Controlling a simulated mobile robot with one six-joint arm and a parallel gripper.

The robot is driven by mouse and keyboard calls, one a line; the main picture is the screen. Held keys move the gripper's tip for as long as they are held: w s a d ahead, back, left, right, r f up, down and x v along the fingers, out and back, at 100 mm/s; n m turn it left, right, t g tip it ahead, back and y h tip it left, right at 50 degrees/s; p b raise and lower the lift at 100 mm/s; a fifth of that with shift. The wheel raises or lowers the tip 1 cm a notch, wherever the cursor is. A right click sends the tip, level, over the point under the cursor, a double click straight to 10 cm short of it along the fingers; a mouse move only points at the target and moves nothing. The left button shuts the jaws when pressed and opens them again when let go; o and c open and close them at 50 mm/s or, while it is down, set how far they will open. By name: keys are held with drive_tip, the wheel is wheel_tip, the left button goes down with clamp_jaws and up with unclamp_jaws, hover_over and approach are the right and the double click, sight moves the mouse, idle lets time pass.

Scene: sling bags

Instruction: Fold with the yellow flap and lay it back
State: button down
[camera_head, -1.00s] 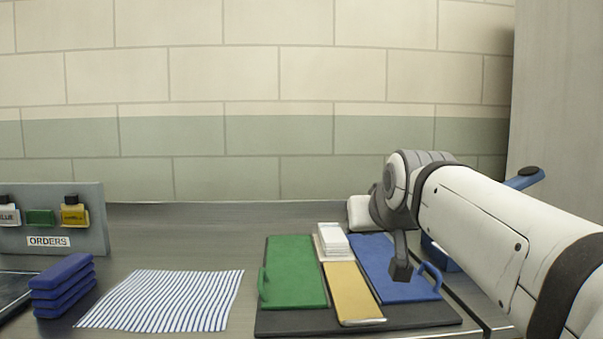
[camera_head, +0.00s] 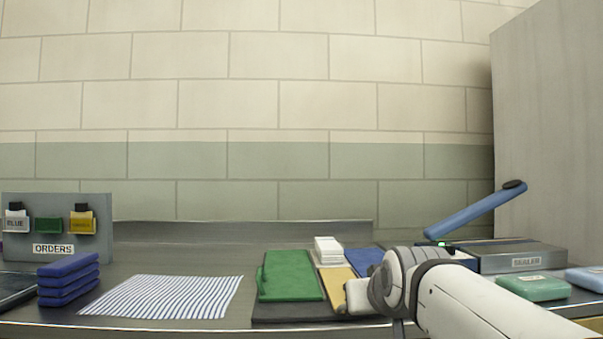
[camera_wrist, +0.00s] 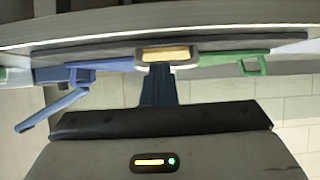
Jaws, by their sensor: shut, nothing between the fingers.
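The yellow flap (camera_head: 338,285) lies flat in the middle of the dark folding board (camera_head: 285,312), partly hidden by my arm in the head view. The green flap (camera_head: 290,276) lies flat on its left and the blue flap (camera_head: 364,260) on its right, mostly covered by my arm. My gripper (camera_wrist: 158,68) is shut and empty. In the upside-down wrist view its fingers point at the yellow flap's front edge (camera_wrist: 167,54); contact cannot be told.
A white stack (camera_head: 327,251) sits behind the yellow flap. A striped cloth (camera_head: 165,296) and blue stacked pieces (camera_head: 68,280) are left, with an orders rack (camera_head: 55,225) behind. A sealer (camera_head: 510,257) with a raised blue lever and a green packet (camera_head: 533,288) stand right.

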drive_tip(key=shift+a+f, duration=0.15)
drive_tip(key=shift+f, duration=1.15)
drive_tip(key=shift+r, duration=0.1)
wheel_tip(320, 180, up, 12)
drive_tip(key=p, duration=0.5)
drive_tip(key=shift+r, duration=0.1)
